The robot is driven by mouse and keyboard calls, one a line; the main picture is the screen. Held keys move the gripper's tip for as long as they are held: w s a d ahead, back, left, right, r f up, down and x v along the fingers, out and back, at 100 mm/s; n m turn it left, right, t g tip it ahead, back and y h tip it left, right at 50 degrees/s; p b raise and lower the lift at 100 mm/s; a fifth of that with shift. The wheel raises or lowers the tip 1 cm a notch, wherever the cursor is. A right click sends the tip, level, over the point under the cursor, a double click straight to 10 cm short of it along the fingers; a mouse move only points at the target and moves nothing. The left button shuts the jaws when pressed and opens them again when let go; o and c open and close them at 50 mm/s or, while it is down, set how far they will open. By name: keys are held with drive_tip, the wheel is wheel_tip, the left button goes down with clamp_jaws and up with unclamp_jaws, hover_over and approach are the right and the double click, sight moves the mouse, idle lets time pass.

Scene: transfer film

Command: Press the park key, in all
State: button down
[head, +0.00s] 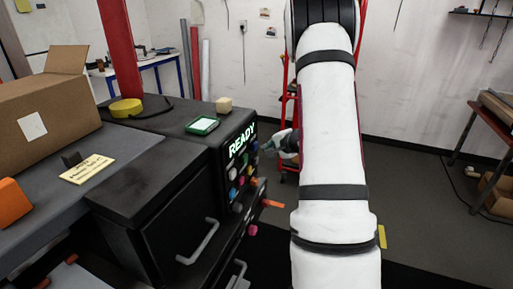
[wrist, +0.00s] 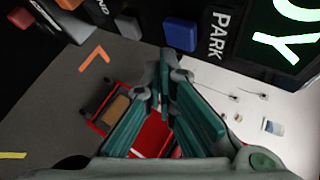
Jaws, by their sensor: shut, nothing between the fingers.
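A blue key (wrist: 181,34) sits beside the PARK label (wrist: 217,35) on the black panel in the wrist view. The panel's lit display (head: 242,141) reads READY in the head view, above several small coloured keys. My gripper (wrist: 165,72) is shut and empty, its green-padded fingers closed together. In the wrist view its tips lie just below the blue key; I cannot see contact. In the head view my gripper (head: 285,144) is beside the panel's right side, partly hidden by my white arm.
A drawer handle (head: 199,243) juts from the cabinet. Open floor lies right of my arm.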

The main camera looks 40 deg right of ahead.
drive_tip(key=shift+w+a+b, duration=0.35)
drive_tip(key=shift+w+b, duration=0.45)
drive_tip(key=shift+b, duration=0.3)
idle(1.0)
idle(0.3)
drive_tip(key=shift+s+d, duration=0.35)
drive_tip(key=shift+s, duration=0.45)
drive_tip(key=s, duration=0.1)
drive_tip(key=s+d+b, duration=0.1)
drive_tip(key=s, duration=0.1)
drive_tip(key=s+d, duration=0.1)
drive_tip(key=shift+s, duration=0.35)
idle(0.7)
